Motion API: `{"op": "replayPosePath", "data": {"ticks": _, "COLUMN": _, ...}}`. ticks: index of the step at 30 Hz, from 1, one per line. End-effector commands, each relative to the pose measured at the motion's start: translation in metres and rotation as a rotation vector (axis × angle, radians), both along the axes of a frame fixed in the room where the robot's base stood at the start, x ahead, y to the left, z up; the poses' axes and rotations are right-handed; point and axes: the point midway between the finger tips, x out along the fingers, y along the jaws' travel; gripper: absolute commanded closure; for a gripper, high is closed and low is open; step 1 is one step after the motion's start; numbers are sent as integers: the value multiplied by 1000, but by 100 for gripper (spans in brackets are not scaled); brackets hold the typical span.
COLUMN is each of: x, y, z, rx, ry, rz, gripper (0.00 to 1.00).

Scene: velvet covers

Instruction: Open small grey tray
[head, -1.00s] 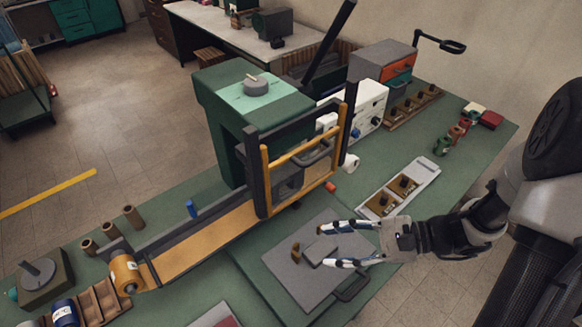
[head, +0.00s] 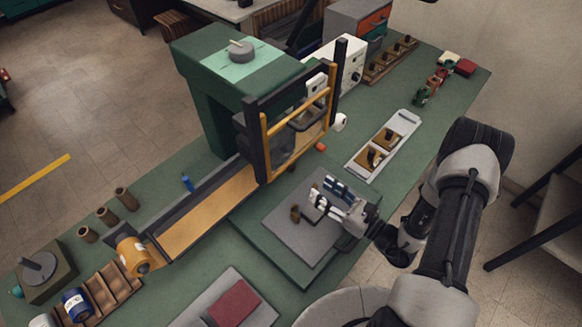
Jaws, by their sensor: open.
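A flat grey tray or plate (head: 298,236) lies on a green base at the bench's front edge; I cannot tell whether it is the small grey tray. A narrow light-grey tray (head: 398,128) with two brown pieces lies further back, to the right. My gripper (head: 324,189) is open over the right part of the flat grey plate, fingers pointing up-left. It hides part of the plate and its dark front handle. I cannot tell whether the fingers touch anything.
A green machine (head: 240,80) with a yellow-framed guard (head: 297,130) stands behind the plate. A grey tray with a dark red pad (head: 233,303) lies at the bottom. A wooden rack (head: 110,290) is at lower left.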

Motion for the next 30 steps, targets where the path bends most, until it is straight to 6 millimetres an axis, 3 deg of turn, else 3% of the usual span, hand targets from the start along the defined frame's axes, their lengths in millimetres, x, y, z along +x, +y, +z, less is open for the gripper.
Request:
{"op": "replayPosePath", "data": {"ticks": 6, "x": 34, "y": 38, "z": 1, "rx": -2, "ry": -5, "rz": 9, "gripper": 55}}
{"op": "replayPosePath", "data": {"ticks": 15, "x": 74, "y": 78, "z": 1, "rx": -2, "ry": -4, "rz": 5, "gripper": 55}}
{"op": "replayPosePath", "data": {"ticks": 21, "x": 88, "y": 90, "z": 0, "rx": 0, "ry": -2, "rz": 2, "gripper": 55}}
{"op": "replayPosePath", "data": {"ticks": 30, "x": 90, "y": 93, "z": 1, "rx": 0, "ry": -2, "rz": 1, "gripper": 55}}
